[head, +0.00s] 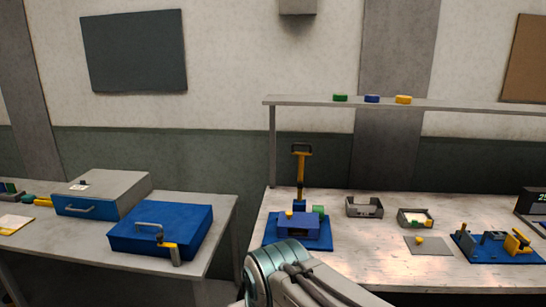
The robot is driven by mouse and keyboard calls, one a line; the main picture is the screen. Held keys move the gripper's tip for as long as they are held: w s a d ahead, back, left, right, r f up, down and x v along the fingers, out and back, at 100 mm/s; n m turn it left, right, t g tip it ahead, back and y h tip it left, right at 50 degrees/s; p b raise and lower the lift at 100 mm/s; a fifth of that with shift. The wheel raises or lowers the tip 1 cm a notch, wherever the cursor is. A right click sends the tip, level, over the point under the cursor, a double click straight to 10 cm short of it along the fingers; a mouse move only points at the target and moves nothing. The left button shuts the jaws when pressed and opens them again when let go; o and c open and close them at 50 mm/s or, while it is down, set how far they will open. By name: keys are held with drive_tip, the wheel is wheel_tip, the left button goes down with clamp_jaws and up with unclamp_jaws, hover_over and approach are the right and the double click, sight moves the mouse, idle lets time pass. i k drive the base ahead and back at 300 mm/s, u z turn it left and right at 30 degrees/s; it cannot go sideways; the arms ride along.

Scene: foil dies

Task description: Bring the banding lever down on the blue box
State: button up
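An upright yellow lever (301,170) with a dark loop handle stands at the back of a blue base (318,243) on the right-hand bench. In front of it on the base is a blue box-like block (296,228), with a small yellow piece on top and a green piece beside it. A larger flat blue box (180,230) lies on the left table, with a grey bent handle and a yellow-and-grey part at its front. I cannot tell which of these the task names. Only my arm shows, at the bottom middle; my gripper is not visible.
A grey case with a blue front (88,206) stands left of the large blue box. Grey bins (364,213), a grey plate (428,251) and another blue base with a yellow lever (518,241) are on the bench. A shelf (460,105) holds green, blue and yellow discs above.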

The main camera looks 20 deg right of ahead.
sight(301, 155)
drive_tip(key=z, duration=0.45)
drive_tip(key=i, duration=0.35)
drive_tip(key=z, duration=0.4)
